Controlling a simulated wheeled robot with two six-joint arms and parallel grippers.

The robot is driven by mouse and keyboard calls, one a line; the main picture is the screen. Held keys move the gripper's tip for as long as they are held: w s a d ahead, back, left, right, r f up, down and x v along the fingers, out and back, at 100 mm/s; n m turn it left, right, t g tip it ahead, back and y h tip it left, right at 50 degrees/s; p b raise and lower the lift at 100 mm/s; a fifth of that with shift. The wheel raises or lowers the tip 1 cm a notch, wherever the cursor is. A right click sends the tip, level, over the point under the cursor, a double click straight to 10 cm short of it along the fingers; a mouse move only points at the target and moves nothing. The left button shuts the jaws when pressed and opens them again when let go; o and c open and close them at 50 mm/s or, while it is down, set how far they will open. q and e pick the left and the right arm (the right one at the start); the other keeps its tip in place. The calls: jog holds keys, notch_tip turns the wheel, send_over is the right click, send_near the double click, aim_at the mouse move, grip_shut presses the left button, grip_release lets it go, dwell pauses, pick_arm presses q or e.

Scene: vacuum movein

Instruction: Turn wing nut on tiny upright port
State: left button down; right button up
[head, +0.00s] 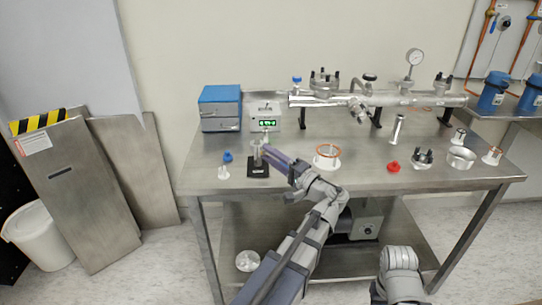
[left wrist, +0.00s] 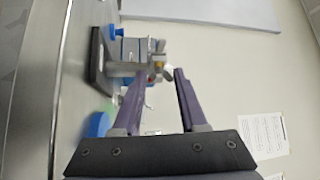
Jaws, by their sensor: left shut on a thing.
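The tiny upright port (head: 257,157) stands on a small black base (head: 258,172) at the left of the steel bench. In the left wrist view, the port (left wrist: 124,50) lies sideways in the picture, with its black base (left wrist: 96,56) to the left. The wing nut (left wrist: 157,66) is a small metal and brass-coloured piece at the port's clamp. My left gripper (head: 267,148) reaches it from the front right. My right gripper is out of view.
A blue box (head: 220,108) and a device with a green display (head: 265,116) stand behind the port. A white part (head: 223,172) and a blue cap (head: 228,157) are to its left. A metal manifold (head: 400,98) spans the back.

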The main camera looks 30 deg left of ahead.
pick_arm(q)
jog(key=shift+r+m+h+p, duration=0.3)
jog(key=shift+m+h+p, duration=0.15)
jog(key=shift+p, duration=0.5)
jog(key=shift+f+m+p, duration=0.15)
jog(key=shift+m+p, duration=0.1)
jog(key=shift+p, duration=0.05)
jog(key=shift+f, duration=0.1)
jog(key=shift+c, duration=2.2)
grip_release()
jog(key=v, duration=0.7)
jog(key=shift+d, duration=0.4)
